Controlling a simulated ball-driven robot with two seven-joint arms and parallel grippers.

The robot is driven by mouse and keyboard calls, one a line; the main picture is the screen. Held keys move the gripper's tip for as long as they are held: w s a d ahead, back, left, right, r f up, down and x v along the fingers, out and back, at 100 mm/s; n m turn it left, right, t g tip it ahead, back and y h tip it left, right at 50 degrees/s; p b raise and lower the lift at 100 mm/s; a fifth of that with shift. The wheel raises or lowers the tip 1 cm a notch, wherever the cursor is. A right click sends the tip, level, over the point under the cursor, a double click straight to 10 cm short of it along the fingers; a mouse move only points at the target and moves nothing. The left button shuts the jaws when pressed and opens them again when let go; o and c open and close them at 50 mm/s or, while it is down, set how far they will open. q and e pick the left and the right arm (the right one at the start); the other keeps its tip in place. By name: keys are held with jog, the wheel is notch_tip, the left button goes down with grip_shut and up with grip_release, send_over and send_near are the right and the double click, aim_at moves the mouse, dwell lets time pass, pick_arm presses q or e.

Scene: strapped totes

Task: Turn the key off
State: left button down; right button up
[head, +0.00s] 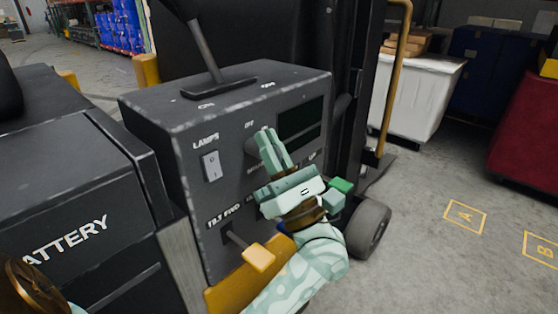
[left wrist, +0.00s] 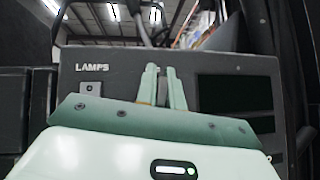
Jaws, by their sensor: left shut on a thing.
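The dark control panel (head: 225,205) of a truck faces me in the head view; it also shows in the left wrist view (left wrist: 225,65). A round dark key switch (head: 251,147) sits under the small "OFF" label (head: 249,125), mostly behind my fingers. My left gripper (head: 268,134) is at this switch, its fingers shut on the key with a narrow gap between them. The key itself is hidden by the fingers, so its turn angle cannot be seen. In the left wrist view the gripper (left wrist: 161,70) points at the panel. My right gripper is not in view.
A lamps switch (head: 211,166) is left of the key switch, a dark screen (head: 301,123) right of it. A yellow-ended lever (head: 258,257) sticks out below. A tall lever (head: 203,50) stands on top. A white bin (head: 425,98) and a red bin (head: 525,135) stand at right.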

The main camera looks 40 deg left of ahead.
pick_arm(q)
jog(key=n+g, duration=0.1)
jog(key=n+g+y+b, duration=0.1)
jog(key=n+g, duration=0.1)
jog(key=shift+a+f+n+b, duration=0.1)
jog(key=shift+f+n+b, duration=0.2)
jog(key=shift+f, duration=0.1)
jog(key=shift+r+n+g+b, duration=0.15)
jog(key=shift+n+g+b, duration=0.15)
jog(key=shift+n+g, duration=0.65)
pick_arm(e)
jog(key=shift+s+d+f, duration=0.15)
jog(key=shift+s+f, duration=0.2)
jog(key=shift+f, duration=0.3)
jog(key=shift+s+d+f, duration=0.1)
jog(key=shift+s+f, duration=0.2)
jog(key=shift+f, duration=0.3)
pick_arm(q)
jog(key=shift+s, duration=0.1)
jog(key=c, duration=1.6)
grip_release()
jog(key=shift+o, duration=0.2)
jog(key=shift+a, duration=0.1)
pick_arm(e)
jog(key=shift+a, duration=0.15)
